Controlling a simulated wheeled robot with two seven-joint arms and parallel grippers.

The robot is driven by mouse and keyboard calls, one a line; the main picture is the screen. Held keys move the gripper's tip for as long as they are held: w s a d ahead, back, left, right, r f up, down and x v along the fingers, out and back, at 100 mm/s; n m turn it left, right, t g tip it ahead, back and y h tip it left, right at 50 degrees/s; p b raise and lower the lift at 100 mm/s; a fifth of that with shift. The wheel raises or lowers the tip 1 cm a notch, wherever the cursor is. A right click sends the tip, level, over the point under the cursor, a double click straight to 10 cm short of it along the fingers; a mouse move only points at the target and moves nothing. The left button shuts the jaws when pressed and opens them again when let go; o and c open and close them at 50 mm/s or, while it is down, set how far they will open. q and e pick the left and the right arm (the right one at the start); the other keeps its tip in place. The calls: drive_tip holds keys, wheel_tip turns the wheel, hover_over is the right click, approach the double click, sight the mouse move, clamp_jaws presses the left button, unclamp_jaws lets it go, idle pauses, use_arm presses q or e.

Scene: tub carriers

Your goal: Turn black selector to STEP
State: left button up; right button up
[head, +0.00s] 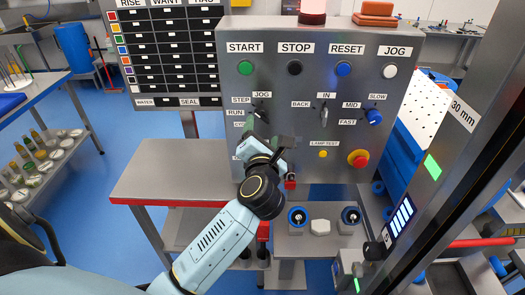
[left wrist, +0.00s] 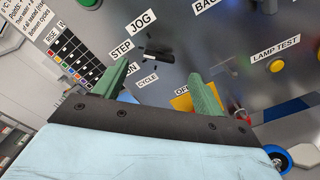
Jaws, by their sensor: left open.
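The black selector (head: 262,112) is on the left of the grey control panel, below the JOG label and right of STEP and RUN. In the left wrist view the selector (left wrist: 158,53) shows a dark handle lying nearly crosswise in the picture; I cannot tell which label it points at. The STEP label (left wrist: 121,50) is left of it, with CYCLE (left wrist: 147,80) below. My left gripper (head: 273,136) is in front of the panel, just below the selector. Its green fingers (left wrist: 158,72) are open and empty, with the selector beyond the gap. My right gripper is not in view.
START (head: 245,68), STOP (head: 294,67) and RESET (head: 343,69) buttons line the panel top. A blue selector (head: 373,117) and red emergency stop (head: 358,158) are at right. A grey table with red edge (head: 160,185) stands left of the panel. A dark post (head: 455,140) is at right.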

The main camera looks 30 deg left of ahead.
use_arm(q)
drive_tip(key=v, duration=0.6)
drive_tip(key=shift+s+d+b, duration=0.2)
drive_tip(key=shift+s+b, duration=0.05)
drive_tip(key=shift+b, duration=0.2)
